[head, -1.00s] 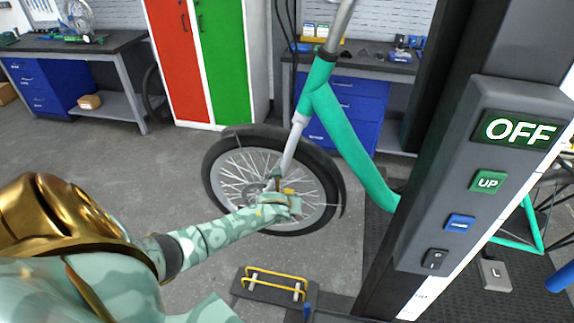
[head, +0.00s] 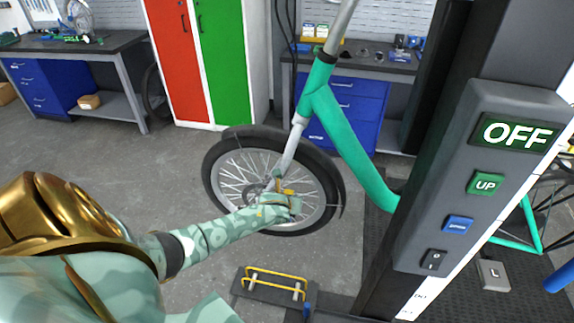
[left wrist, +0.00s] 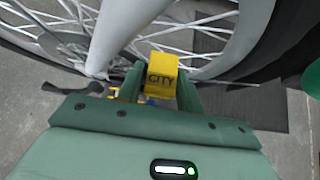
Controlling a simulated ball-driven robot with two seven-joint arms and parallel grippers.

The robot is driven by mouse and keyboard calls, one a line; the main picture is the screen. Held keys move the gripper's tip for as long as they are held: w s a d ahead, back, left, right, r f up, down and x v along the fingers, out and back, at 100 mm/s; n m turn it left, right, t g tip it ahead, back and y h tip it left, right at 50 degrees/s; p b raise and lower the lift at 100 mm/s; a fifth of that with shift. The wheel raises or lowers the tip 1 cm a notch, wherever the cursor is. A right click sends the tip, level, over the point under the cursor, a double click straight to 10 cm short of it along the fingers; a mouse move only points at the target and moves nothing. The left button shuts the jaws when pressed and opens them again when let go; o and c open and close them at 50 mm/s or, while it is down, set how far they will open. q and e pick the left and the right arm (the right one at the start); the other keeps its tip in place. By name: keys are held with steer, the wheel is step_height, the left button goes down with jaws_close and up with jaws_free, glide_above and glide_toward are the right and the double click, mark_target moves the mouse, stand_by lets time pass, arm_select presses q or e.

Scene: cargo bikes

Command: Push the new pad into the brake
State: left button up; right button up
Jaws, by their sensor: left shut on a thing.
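A yellow pad marked CITY (left wrist: 162,70) is between the fingers of my left gripper (left wrist: 162,88) in the left wrist view. The gripper is shut on it, beside the wheel's spokes and the grey fork leg (left wrist: 118,35). In the head view, my left gripper (head: 285,201) is at the front wheel's hub, near the lower end of the fork, with a bit of yellow showing at its top. The brake itself is mostly hidden by the gripper and fork, and I cannot tell whether the pad touches it. My right gripper is not in view.
The front wheel (head: 228,207) hangs under the teal frame (head: 343,133). A lift column (head: 438,210) with OFF, UP and other buttons stands at the right. A plate with yellow bars (head: 268,280) lies below the wheel. Workbenches and cabinets stand behind.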

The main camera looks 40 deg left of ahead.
arm_select(q)
steer(key=shift+f+b, duration=0.75)
steer(key=shift+f, duration=0.4)
stand_by(0.4)
steer(key=shift+s+f, duration=0.1)
steer(key=shift+f, duration=0.15)
steer(key=o, duration=0.9)
steer(key=shift+d, duration=0.1)
steer(key=shift+s+f, duration=0.15)
steer(key=p+v, duration=0.2)
steer(key=v, duration=0.3)
steer(key=p+v, duration=0.2)
steer(key=v, duration=0.4)
steer(key=p+v, duration=0.2)
steer(key=v, duration=0.3)
steer(key=shift+d+r, duration=0.1)
steer(key=shift+r, duration=0.35)
